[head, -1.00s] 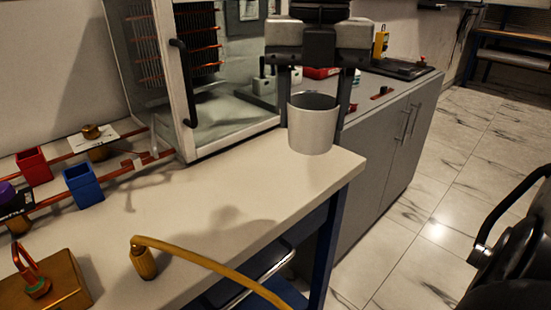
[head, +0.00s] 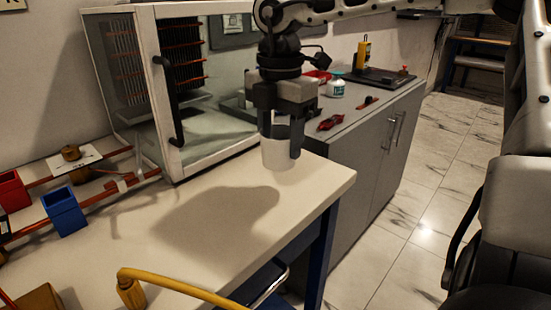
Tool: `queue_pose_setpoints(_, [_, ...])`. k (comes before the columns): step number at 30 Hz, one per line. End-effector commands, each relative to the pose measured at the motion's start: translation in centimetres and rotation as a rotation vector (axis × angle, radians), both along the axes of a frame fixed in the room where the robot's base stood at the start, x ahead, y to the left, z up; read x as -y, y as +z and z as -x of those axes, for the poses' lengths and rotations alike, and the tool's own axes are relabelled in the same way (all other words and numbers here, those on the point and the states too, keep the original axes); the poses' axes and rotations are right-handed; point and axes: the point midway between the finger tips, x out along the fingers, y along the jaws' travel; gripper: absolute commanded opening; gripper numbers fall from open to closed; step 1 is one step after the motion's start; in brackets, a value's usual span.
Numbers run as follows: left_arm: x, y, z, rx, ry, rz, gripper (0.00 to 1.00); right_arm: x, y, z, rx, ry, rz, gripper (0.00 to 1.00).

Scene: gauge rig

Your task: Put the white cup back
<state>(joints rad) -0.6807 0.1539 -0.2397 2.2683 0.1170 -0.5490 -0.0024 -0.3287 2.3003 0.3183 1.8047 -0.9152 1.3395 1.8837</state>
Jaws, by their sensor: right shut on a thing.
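The white cup (head: 277,154) is upright at the far right part of the white bench top (head: 190,236), in front of the glass-doored cabinet. My right gripper (head: 281,146) comes down from above, with one finger in front of the cup's wall and the other at its right side. It is shut on the cup. The cup's rim is mostly hidden by the gripper. I cannot tell whether the cup's base touches the bench or hangs just above it. My left gripper is not in view.
The cabinet (head: 173,85) with a black handle stands behind the cup. A blue box (head: 64,211) and a red box (head: 12,190) stand at left by copper pipes. A yellow hose (head: 178,285) lies at the front. The grey counter (head: 375,135) holds several tools. The bench middle is clear.

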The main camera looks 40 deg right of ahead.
Motion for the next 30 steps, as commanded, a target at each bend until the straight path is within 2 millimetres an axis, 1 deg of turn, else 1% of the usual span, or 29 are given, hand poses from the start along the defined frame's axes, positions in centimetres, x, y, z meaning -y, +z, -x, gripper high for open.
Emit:
queue_pose_setpoints(1, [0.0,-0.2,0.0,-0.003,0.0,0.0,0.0,0.3,-0.9,-0.5,-0.004,-0.001,-0.001,0.25])
queue_pose_setpoints(3, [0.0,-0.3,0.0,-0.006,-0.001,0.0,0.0,0.5,-1.5,-1.1,-0.002,0.0,-0.001,0.25])
queue_pose_setpoints(11, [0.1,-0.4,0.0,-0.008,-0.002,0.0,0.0,0.8,-2.3,-1.7,0.0,0.001,0.0,0.25])
queue_pose_setpoints(13, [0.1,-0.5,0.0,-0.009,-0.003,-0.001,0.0,0.9,-3.0,-2.1,-0.003,0.0,-0.001,0.25])
queue_pose_setpoints(18, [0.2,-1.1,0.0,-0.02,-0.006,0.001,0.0,0.9,-5.5,-2.0,-0.001,0.0,-0.001,0.25])
queue_pose_setpoints(30, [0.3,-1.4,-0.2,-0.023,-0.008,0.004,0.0,0.9,-5.8,-2.0,0.002,0.0,0.001,0.25])
